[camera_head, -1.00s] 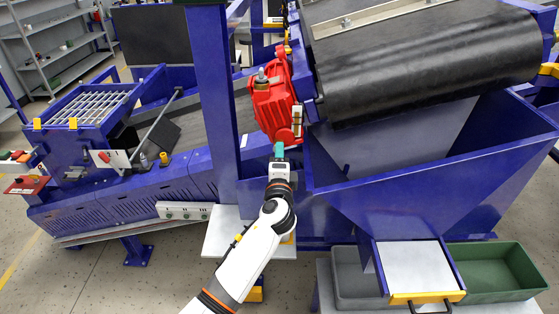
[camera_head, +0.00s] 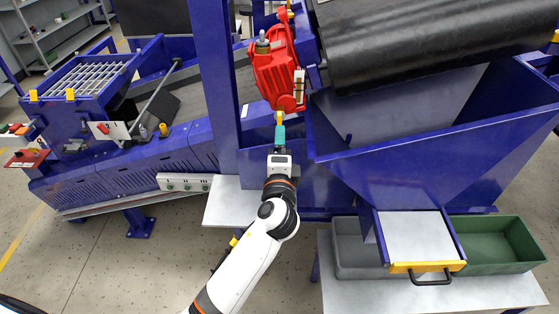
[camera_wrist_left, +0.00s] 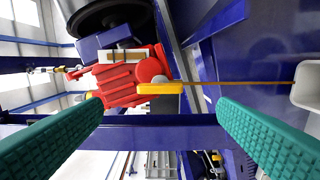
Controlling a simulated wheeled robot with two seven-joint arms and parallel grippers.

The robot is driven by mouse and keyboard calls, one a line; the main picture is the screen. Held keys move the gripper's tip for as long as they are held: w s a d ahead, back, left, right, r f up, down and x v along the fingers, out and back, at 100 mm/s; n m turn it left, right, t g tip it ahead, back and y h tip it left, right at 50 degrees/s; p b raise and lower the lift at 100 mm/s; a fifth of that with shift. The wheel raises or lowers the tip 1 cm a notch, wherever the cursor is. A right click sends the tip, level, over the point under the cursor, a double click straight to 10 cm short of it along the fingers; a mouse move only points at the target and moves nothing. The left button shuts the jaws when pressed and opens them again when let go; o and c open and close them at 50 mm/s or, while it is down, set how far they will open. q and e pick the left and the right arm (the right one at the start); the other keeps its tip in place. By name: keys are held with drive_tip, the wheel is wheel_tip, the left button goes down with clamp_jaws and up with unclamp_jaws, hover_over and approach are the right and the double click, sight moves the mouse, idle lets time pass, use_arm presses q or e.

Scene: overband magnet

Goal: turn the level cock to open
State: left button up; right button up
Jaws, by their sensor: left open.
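The level cock's yellow lever (camera_head: 279,118) sits at the lower end of the red gear unit (camera_head: 275,75). In the left wrist view the lever (camera_wrist_left: 160,88) points right from a round red boss, in line with a thin amber streak (camera_wrist_left: 240,83). The streak runs to a white cup-like container (camera_wrist_left: 307,85) at the right edge. My left gripper (camera_head: 279,134) is just below the lever in the head view. In the wrist view its teal fingers (camera_wrist_left: 160,105) are spread wide with the lever in the gap, apart from both. My right gripper is out of view.
Blue steel frame posts (camera_head: 215,80) stand beside the red unit. A blue chute (camera_head: 430,150) and black belt drum (camera_head: 430,40) are on the right. A white table (camera_head: 235,205) lies below my left arm. Grey and green bins (camera_head: 500,245) stand lower right.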

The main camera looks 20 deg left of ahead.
use_arm(q)
drive_tip(key=shift+v, duration=1.4)
drive_tip(key=shift+f, duration=0.1)
drive_tip(key=s+f+n+g+h+b, duration=0.1)
drive_tip(key=s+f+g, duration=0.2)
drive_tip(key=f, duration=1)
drive_tip(key=s+f+n+g+h+b, duration=0.1)
drive_tip(key=s+f+g+h, duration=0.15)
drive_tip(key=f, duration=1.15)
drive_tip(key=s+f+n+g+h+b, duration=0.1)
drive_tip(key=s+f+g, duration=0.25)
drive_tip(key=f, duration=0.95)
drive_tip(key=s+a+f+n+g+b, duration=0.1)
drive_tip(key=s+a+f+n+g, duration=0.1)
drive_tip(key=s+f, duration=0.75)
drive_tip(key=s+a+f+n+g+b, duration=0.1)
drive_tip(key=s+a+f+n+g, duration=0.15)
drive_tip(key=s+f, duration=0.65)
drive_tip(key=s+a+f+n+g, duration=0.1)
drive_tip(key=s+f+n, duration=0.1)
drive_tip(key=s, duration=0.8)
drive_tip(key=s+a+f+n+g, duration=0.2)
drive_tip(key=s+f+n, duration=0.1)
drive_tip(key=s, duration=0.7)
drive_tip(key=shift+a+f, duration=0.2)
drive_tip(key=shift+f, duration=0.45)
